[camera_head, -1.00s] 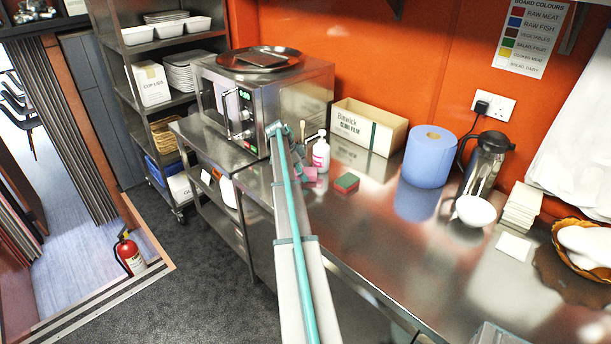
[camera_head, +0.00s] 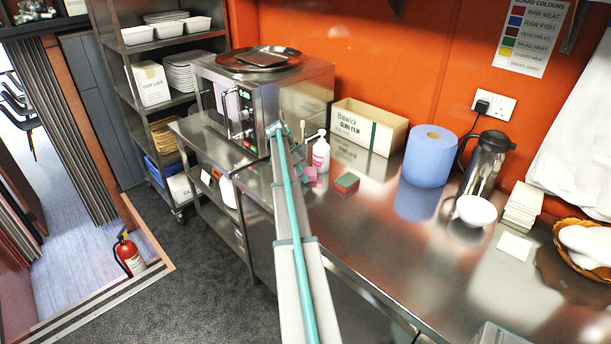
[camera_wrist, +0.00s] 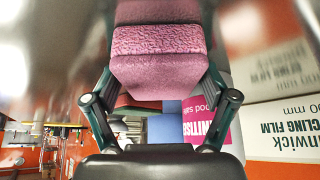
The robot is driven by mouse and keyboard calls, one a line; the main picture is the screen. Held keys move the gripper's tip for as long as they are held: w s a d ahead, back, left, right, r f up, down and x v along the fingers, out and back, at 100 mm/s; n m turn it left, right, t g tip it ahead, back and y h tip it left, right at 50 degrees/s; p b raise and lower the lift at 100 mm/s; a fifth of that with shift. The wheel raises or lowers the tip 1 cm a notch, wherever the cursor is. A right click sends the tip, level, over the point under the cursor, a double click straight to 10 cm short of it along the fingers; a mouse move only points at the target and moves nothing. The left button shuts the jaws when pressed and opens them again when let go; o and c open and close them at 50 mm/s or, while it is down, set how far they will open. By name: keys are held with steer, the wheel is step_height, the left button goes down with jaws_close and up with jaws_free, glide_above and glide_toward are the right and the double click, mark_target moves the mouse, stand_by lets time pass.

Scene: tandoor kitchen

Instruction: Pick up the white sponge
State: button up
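I make out no plainly white sponge. In the wrist view a pink, rough-textured block (camera_wrist: 155,75) that looks like a sponge sits between the two dark fingers of my gripper (camera_wrist: 158,45). The fingers are wide apart along its sides; I cannot tell whether they press on it. In the head view my gripper (camera_head: 297,158) is small and partly hidden by my arm, low over the counter near the soap bottle. A pink piece (camera_head: 309,174) shows beside it. A red and green sponge (camera_head: 346,183) lies apart on the counter to the right.
A white and pink soap bottle (camera_head: 320,155) stands close behind my gripper. A cling film box (camera_head: 367,127), a blue paper roll (camera_head: 428,157) and a steel jug (camera_head: 484,163) stand along the wall. The microwave (camera_head: 262,100) is at the left.

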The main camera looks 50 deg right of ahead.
steer(key=c, duration=0.4)
steer(key=shift+r, duration=0.15)
steer(key=shift+r+p, duration=0.15)
steer(key=shift+p, duration=0.3)
steer(key=shift+a+b, duration=0.15)
steer(key=shift+b, duration=0.25)
steer(key=shift+a+r+b, duration=0.15)
steer(key=shift+a+b, duration=0.1)
steer(key=shift+b, duration=0.15)
steer(key=r+b, duration=0.1)
steer(key=r, duration=0.1)
steer(key=r+b, duration=0.1)
steer(key=r, duration=0.3)
steer(key=shift+a+r+b, duration=0.2)
steer(key=shift+a+b, duration=0.05)
steer(key=shift+b, duration=0.15)
steer(key=w+a+b, duration=0.1)
steer(key=a, duration=0.4)
steer(key=w+a+b, duration=0.1)
steer(key=a+b, duration=0.1)
steer(key=a, duration=0.4)
steer(key=a+b, duration=0.1)
steer(key=a, duration=0.5)
steer(key=shift+w+b, duration=0.35)
steer(key=shift+w, duration=0.05)
steer(key=shift+w+a+r, duration=0.1)
steer(key=shift+w+a, duration=0.05)
steer(key=shift+a, duration=0.6)
